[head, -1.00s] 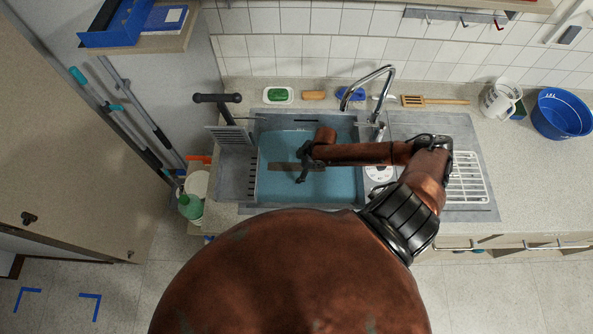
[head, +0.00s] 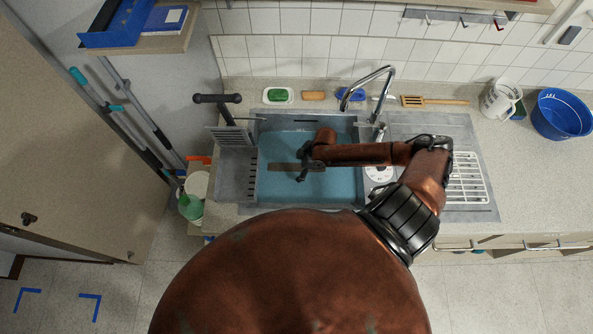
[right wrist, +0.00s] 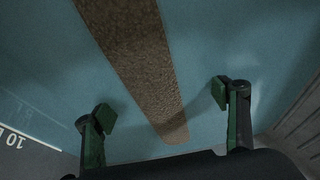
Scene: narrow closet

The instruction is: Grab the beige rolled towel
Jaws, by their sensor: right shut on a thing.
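A long, flat, brown speckled strip (head: 283,167) lies across the blue sink basin; it also shows in the right wrist view (right wrist: 145,65). My right gripper (head: 303,167) is over the basin at the strip's right part. In the right wrist view, its two fingers (right wrist: 163,107) stand on either side of the strip's near end; its hold is on the strip, though the contact itself does not show. A small tan roll-like thing (head: 313,95) lies on the counter behind the sink; I cannot tell whether it is the beige rolled towel. My left gripper is not in view.
The tap (head: 372,82) rises behind the sink, close to my right forearm. A green sponge dish (head: 278,95), a wooden spatula (head: 433,101), a white jug (head: 500,98) and a blue tub (head: 562,113) line the counter. The counter's right front is clear.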

